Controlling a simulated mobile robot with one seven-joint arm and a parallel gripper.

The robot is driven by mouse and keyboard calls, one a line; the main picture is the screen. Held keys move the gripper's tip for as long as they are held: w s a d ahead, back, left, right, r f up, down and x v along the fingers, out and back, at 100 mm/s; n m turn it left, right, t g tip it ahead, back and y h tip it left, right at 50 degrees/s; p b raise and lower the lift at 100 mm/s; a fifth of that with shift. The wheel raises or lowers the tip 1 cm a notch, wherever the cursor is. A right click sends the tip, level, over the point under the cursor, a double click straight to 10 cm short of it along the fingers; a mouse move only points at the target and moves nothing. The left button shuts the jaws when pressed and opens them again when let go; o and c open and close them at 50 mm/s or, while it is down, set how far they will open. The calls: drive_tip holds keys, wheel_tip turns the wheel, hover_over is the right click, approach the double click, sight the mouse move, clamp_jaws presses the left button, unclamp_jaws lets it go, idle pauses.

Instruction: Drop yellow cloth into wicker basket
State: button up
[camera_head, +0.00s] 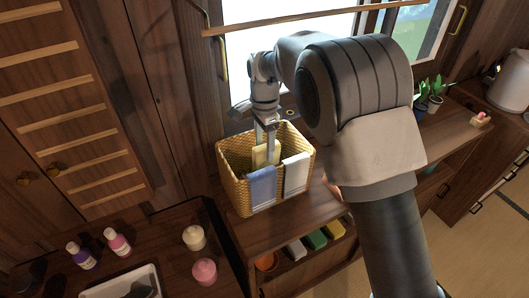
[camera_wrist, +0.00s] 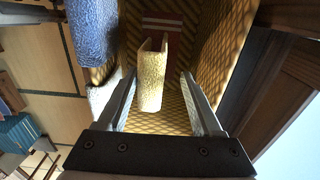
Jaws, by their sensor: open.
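The wicker basket (camera_head: 236,190) stands on the wooden shelf top below the window. My gripper (camera_head: 268,148) reaches down into the basket's opening from above. The yellow cloth (camera_head: 260,156) shows beside my fingers inside the basket. In the wrist view, the folded yellow cloth (camera_wrist: 151,82) lies between my two open fingers (camera_wrist: 158,76), with gaps visible on both sides. The woven basket wall (camera_wrist: 225,45) surrounds it on the right. The cloth's lower end and its contact with the basket floor are unclear.
A blue cloth (camera_head: 262,188) and a white cloth (camera_head: 297,174) hang over the basket's front rim. Bottles (camera_head: 117,241) and candles (camera_head: 194,237) stand on the lower left counter. Potted plants (camera_head: 430,95) stand on the right. The window is close behind.

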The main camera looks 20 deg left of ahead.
drive_tip(key=shift+r, duration=1.9)
drive_tip(key=shift+s, duration=0.1)
